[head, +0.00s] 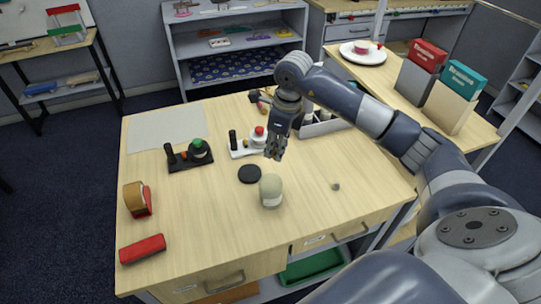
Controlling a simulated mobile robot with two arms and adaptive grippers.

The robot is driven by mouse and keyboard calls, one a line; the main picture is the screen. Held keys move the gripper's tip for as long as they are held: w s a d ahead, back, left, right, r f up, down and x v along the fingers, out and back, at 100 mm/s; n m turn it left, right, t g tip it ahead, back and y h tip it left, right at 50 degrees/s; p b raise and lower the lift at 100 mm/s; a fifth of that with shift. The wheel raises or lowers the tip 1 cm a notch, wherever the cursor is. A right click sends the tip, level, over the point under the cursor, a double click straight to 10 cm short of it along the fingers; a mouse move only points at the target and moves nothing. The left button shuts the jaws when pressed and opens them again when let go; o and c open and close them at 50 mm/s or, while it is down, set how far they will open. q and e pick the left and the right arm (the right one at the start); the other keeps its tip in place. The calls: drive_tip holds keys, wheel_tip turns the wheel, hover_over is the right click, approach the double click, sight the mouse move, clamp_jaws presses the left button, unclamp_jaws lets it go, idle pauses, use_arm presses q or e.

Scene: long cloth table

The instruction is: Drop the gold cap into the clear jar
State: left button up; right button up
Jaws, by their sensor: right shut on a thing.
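The clear jar (271,190) stands upright near the front middle of the wooden table, with a pale, rounded look. A black round disc (249,173) lies flat just behind and left of it. My right gripper (274,156) points down above the table, behind the jar and apart from it. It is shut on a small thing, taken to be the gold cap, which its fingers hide. I cannot make out the inside of the jar. My left gripper is out of view.
A small grey-brown round thing (336,186) lies right of the jar. Stands with a green-topped item (198,149) and a red-topped item (258,136) are behind. A tape dispenser (137,199) and red box (142,249) are at left. A grey tray (325,127) is behind my arm.

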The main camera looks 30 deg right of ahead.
drive_tip(key=shift+d+f, duration=0.2)
drive_tip(key=shift+f, duration=0.25)
wheel_tip(320, 180, down, 5)
drive_tip(key=b, duration=0.3)
drive_tip(key=shift+d, duration=0.1)
drive_tip(key=o, duration=0.8)
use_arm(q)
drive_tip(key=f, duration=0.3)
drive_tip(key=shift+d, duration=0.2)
use_arm(e)
drive_tip(key=shift+o, duration=0.2)
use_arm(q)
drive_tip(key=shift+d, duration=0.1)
use_arm(e)
wheel_tip(320, 180, up, 12)
drive_tip(key=s+d, duration=0.1)
drive_tip(key=shift+s, duration=0.25)
